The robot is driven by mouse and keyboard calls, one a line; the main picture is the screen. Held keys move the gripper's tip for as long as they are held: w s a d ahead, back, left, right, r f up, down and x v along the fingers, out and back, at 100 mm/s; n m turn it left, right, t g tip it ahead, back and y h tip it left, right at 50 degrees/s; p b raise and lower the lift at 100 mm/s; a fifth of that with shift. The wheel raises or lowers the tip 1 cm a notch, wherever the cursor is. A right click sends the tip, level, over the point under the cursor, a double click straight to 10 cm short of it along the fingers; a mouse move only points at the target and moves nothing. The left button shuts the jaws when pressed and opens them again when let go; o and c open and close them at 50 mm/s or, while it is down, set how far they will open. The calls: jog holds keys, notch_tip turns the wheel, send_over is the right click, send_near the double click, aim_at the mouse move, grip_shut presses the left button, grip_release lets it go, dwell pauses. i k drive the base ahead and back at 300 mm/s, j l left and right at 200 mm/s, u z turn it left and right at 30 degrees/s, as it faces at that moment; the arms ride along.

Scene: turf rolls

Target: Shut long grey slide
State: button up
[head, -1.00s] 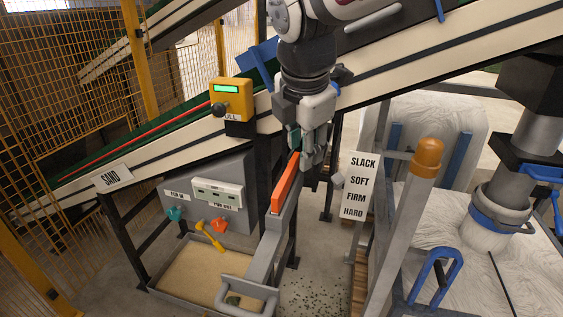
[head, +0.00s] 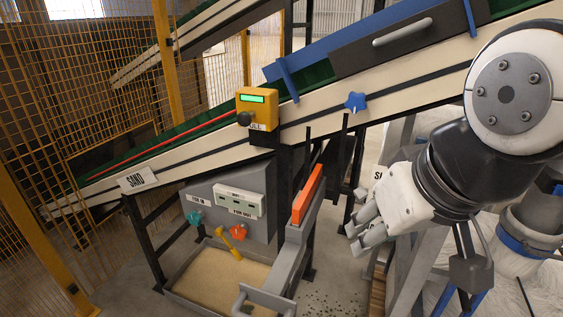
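In the head view, a long dark grey panel (head: 370,48) with a light grey bar handle (head: 402,32) lies along the top of the sloping conveyor, beside a blue board (head: 315,55). Lower down, a long grey channel (head: 298,238) slopes toward me with an orange strip (head: 308,193) standing in its upper part. I cannot tell for certain which is the slide. My gripper (head: 358,234) is right of the orange strip, apart from it and well below the dark panel. Its fingers point left, look spread and hold nothing.
A yellow box with a green display (head: 257,106) and a blue star knob (head: 356,102) are at the conveyor (head: 405,103). Teal (head: 195,217) and orange (head: 238,232) knobs sit above a sand tray (head: 190,300). A yellow mesh fence (head: 75,90) stands left.

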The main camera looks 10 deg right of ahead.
aim_at(270, 296)
jog(key=k+u, duration=0.2)
jog(key=u, duration=0.15)
jog(key=k+u, duration=0.15)
jog(key=u, duration=0.2)
